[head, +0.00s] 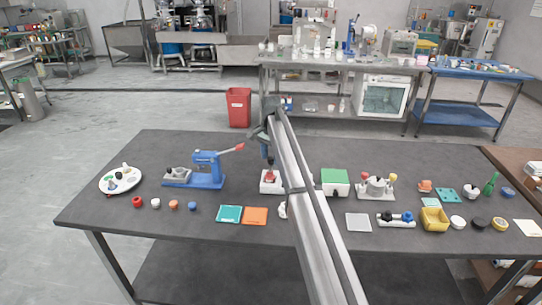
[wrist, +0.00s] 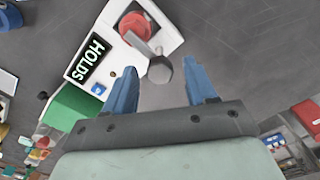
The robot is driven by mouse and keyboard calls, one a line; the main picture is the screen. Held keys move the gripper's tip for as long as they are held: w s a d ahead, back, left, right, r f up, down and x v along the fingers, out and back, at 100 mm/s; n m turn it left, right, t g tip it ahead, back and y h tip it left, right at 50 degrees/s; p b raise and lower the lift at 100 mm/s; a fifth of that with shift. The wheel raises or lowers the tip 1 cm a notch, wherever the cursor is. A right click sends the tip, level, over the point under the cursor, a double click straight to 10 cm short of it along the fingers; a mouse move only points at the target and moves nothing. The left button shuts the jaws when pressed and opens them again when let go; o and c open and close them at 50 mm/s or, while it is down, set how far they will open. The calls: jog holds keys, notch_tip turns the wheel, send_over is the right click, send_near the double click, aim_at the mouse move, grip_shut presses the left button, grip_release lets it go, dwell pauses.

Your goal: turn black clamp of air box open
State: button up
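My gripper (wrist: 162,82) is open, its two blue fingers apart with nothing shut between them. In the head view my gripper (head: 267,155) is above a small white box (head: 265,187) with a red part on top. In the wrist view this white box (wrist: 115,47) has a black "HOLDS" label, a red round knob (wrist: 134,29) and a grey lever with a round end (wrist: 159,69). The lever's end shows just beyond and between the fingertips; I cannot tell whether they touch. I cannot pick out a black clamp or tell surely which box is the air box.
A green-topped box (head: 335,176) stands right of the white box. A blue press (head: 207,170) stands to the left. A teal tray (head: 230,214) and an orange tray (head: 255,216) lie in front. My arm hides part of the table's middle.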

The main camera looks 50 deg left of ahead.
jog(key=c, duration=1)
jog(key=shift+n, duration=0.4)
jog(key=n, duration=0.3)
jog(key=shift+n, duration=0.4)
jog(key=n, duration=0.4)
jog(key=shift+n, duration=0.3)
jog(key=n, duration=0.8)
jog(key=shift+n, duration=0.3)
